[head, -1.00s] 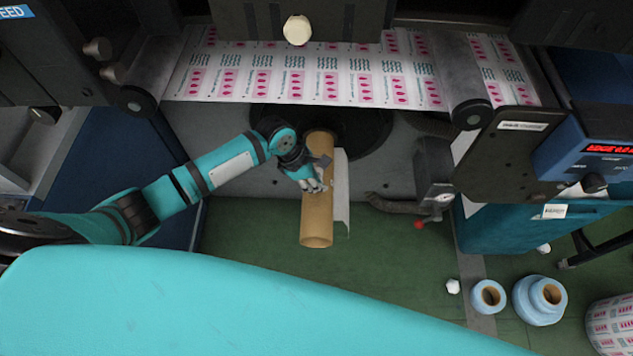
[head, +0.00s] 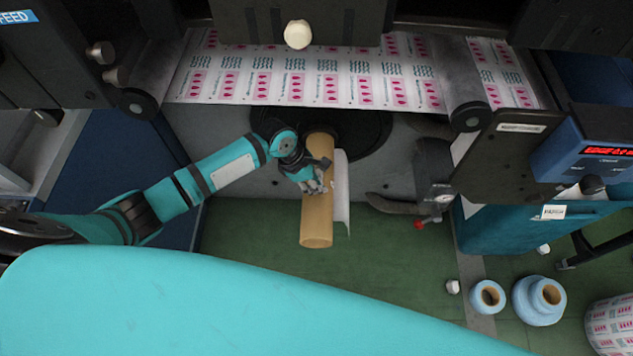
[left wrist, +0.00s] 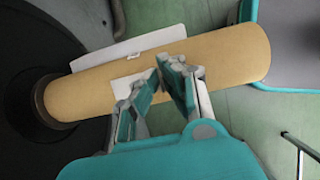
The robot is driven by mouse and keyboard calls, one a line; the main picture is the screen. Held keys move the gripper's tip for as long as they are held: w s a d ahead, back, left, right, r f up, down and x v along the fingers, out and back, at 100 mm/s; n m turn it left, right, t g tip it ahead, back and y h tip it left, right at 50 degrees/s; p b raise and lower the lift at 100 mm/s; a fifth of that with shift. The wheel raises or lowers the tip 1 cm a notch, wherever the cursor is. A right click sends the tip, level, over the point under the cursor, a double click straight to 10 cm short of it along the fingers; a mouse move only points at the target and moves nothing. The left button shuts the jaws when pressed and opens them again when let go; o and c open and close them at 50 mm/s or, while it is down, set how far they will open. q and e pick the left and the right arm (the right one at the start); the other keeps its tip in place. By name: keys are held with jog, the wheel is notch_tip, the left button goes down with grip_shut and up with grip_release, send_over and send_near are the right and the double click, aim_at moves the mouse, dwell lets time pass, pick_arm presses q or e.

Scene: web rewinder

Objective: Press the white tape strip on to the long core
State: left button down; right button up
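The long core (head: 317,225) is a brown tube below the printed web in the head view. In the left wrist view the core (left wrist: 225,58) runs across the picture, its left end in a dark round holder. A white sheet (head: 341,195) shows along the core's right side; it also shows behind the core in the left wrist view (left wrist: 165,38). A small white piece, seemingly the tape strip (left wrist: 127,86), lies at the core beside a finger, partly hidden. My left gripper (left wrist: 163,68) is over the core, empty, its fingertips close together; whether they touch the core is unclear. My right gripper is out of view.
The printed web (head: 300,75) runs above, between dark rollers. A dark bracket with a red knob (head: 420,223) stands right of the core. Blue-wrapped rolls (head: 537,300) stand on the green floor at lower right. The floor below the core is clear.

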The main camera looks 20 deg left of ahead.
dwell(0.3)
pick_arm(q)
jog(key=c, duration=1.5)
grip_release()
jog(key=shift+f, duration=0.1)
jog(key=v, duration=1.2)
jog(key=shift+s, duration=0.1)
